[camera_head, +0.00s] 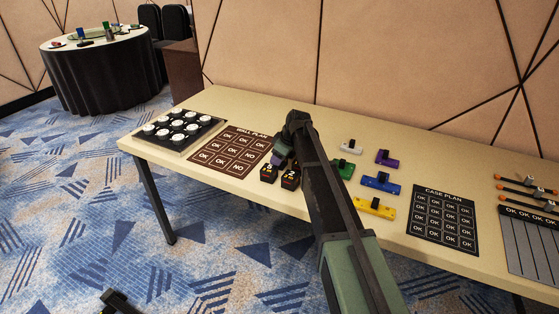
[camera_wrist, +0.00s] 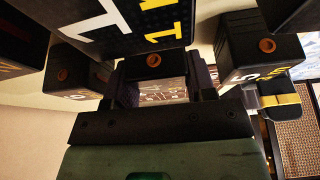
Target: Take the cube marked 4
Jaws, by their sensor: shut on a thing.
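In the wrist view, my gripper (camera_wrist: 163,88) is shut on a dark cube (camera_wrist: 153,62) with an orange dot on its near side. Its upper face has large white and yellow marks, cut off by the picture's edge; I cannot surely read its number. A similar dark cube (camera_wrist: 70,75) is on the left and another (camera_wrist: 262,50) on the right. In the head view, my gripper (camera_head: 283,155) is low over the table, mostly hidden by my arm. Two black cubes with yellow marks, a left one (camera_head: 267,175) and a right one (camera_head: 290,179) that seems marked 2, are just in front of it.
The table (camera_head: 232,103) holds a tray of white round pieces (camera_head: 155,147), the WALL PLAN card (camera_head: 214,164), and the CASE PLAN card (camera_head: 425,240). White (camera_head: 351,146), purple (camera_head: 387,157), green (camera_head: 345,170), blue (camera_head: 381,186) and yellow (camera_head: 375,211) parts lie right of my arm.

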